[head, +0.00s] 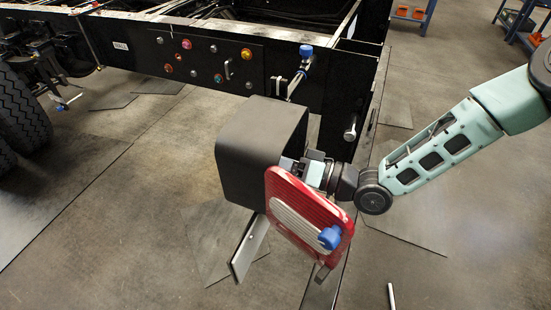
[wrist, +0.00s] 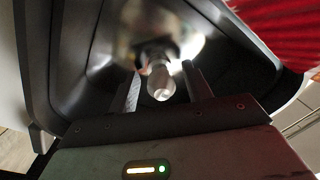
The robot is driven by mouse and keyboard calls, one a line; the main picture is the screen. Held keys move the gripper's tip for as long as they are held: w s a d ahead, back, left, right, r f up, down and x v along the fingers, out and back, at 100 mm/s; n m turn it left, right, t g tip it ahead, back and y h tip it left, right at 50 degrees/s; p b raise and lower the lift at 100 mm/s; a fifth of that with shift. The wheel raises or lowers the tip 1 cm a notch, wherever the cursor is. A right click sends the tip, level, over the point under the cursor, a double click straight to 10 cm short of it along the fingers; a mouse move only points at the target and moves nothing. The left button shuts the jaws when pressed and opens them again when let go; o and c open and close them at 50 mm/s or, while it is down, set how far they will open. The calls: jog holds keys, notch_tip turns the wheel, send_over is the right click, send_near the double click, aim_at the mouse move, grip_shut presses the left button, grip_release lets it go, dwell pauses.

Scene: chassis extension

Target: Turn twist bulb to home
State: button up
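The bulb (wrist: 161,82) shows in the wrist view as a clear rounded tip, inside the dark lamp housing (head: 245,145) in front of a shiny reflector (wrist: 150,30). My gripper (wrist: 164,88) reaches into the housing, one finger on each side of the bulb. The fingers are apart, with a small gap showing between each finger and the bulb. In the head view the housing and the red lens cover (head: 283,185) hide the bulb and my fingertips. The cover is swung open and carries a blue knob (head: 331,237).
The red cover (wrist: 285,35) is close at the upper right in the wrist view. The black chassis rail (head: 130,55) with colored lights runs behind the housing. A second blue knob (head: 306,51) is on the rail. The floor (head: 120,200) to the left is open.

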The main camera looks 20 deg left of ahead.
jog(key=d+b, duration=0.1)
jog(key=d, duration=1.6)
jog(key=shift+s+d+f+b, duration=0.2)
jog(key=shift+s+f+b, duration=0.15)
jog(key=shift+b, duration=0.05)
jog(key=s+d+r+t+h+p, duration=0.2)
jog(key=d+r+h+p, duration=0.4)
jog(key=h, duration=0.9)
jog(key=s+d+r+g+h, duration=0.1)
jog(key=s+d+r, duration=0.1)
jog(key=s+r, duration=0.3)
jog(key=s+d+r+g+h, duration=0.1)
jog(key=s+d+r+g, duration=0.1)
jog(key=s+r, duration=0.3)
jog(key=s, duration=0.4)
jog(key=shift+s+d+r+m+h, duration=0.2)
jog(key=shift+d+r+m+h, duration=0.1)
jog(key=shift+m+h, duration=0.1)
